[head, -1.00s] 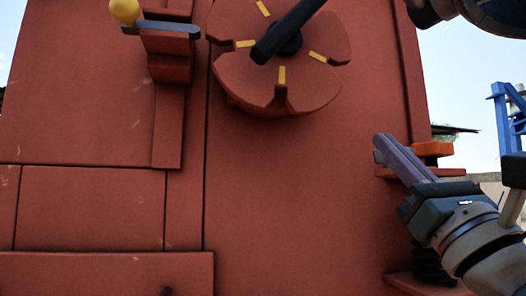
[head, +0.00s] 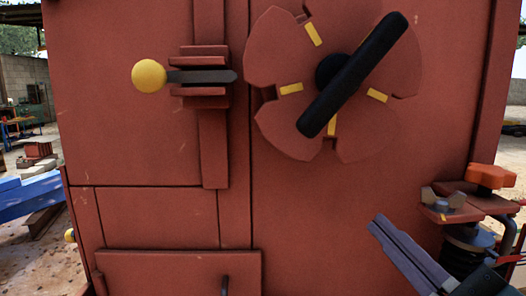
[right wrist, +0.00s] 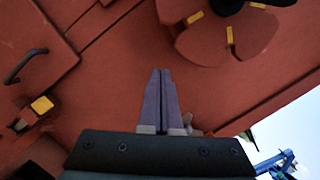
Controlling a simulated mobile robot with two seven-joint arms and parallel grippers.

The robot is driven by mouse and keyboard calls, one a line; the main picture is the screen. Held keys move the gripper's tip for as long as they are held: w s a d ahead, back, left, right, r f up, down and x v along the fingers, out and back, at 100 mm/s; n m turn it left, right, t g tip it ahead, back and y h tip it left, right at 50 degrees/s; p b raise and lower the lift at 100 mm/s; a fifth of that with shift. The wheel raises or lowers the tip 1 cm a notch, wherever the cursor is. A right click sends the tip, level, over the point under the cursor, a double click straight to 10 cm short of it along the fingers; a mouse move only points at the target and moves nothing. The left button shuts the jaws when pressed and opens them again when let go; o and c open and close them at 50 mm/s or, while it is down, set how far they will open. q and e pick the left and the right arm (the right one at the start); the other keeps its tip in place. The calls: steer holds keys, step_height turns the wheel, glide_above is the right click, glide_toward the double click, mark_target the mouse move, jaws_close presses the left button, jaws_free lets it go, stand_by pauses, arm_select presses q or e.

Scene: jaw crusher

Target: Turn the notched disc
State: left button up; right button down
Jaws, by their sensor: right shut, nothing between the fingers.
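The notched disc (head: 283,118) is red with yellow marks beside its notches and a black bar handle (head: 352,76) slanting across its hub. It is on the upper right of the red machine front. In the right wrist view the disc (right wrist: 212,42) shows at the top right, cut off by the frame edge. My right gripper (head: 378,224) is below and to the right of the disc, apart from it. Its purple fingers are shut with nothing between them, as the right wrist view (right wrist: 161,75) also shows. My left gripper is not in view.
A lever with a yellow knob (head: 149,76) sits in a bracket left of the disc. An orange knob (head: 490,176) and a bolt stand on a ledge at the right, near my right gripper. A small black handle (head: 224,285) is at the bottom. The panel below the disc is clear.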

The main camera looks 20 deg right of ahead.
steer(key=w+a+r+p, duration=0.2)
steer(key=w+r+p, duration=0.1)
steer(key=w, duration=0.6)
steer(key=shift+w+a+r, duration=0.25)
steer(key=shift+a+r, duration=0.05)
steer(key=shift+r, duration=0.2)
